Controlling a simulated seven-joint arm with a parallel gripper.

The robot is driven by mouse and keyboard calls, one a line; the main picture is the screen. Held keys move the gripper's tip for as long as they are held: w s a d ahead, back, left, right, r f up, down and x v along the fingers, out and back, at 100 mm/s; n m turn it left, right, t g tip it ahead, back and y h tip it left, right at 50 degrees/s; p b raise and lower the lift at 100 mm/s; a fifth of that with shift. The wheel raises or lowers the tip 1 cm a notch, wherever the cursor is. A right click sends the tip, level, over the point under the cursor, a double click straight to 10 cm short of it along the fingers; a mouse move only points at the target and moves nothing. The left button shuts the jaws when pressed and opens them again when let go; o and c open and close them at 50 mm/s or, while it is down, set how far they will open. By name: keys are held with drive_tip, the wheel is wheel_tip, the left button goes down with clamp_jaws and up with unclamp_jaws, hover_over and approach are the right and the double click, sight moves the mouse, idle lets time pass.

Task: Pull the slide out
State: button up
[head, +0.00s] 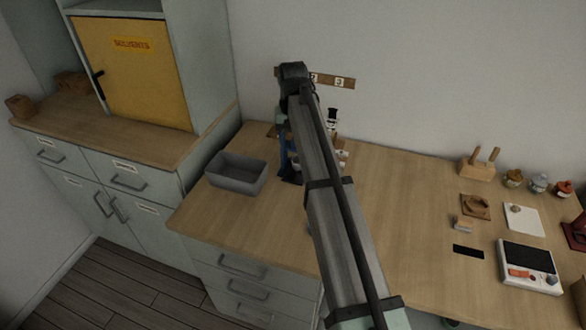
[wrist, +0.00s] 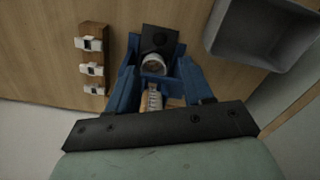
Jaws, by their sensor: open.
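My gripper (wrist: 156,60) is open in the wrist view, its blue fingers on either side of a black block (wrist: 158,38) with a round, pale metal end (wrist: 153,65). A ribbed, brownish piece (wrist: 151,101) shows nearer the palm, between the fingers. I cannot tell whether the fingers touch any of these. In the head view my gripper (head: 287,160) points down at the back of the bench, partly hidden by my arm. I cannot make out the slide for certain; the area around the gripper is mostly hidden in the head view.
A grey bin (head: 236,184) stands left of my gripper. A wooden rack (wrist: 91,38) with white pieces is on the gripper's other side. A numbered strip (head: 335,80) is on the wall behind.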

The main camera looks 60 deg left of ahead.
sight(293, 173)
wheel_tip(293, 173, down, 11)
drive_tip(key=shift+r, duration=0.1)
idle(0.3)
drive_tip(key=shift+c, duration=0.5)
clamp_jaws()
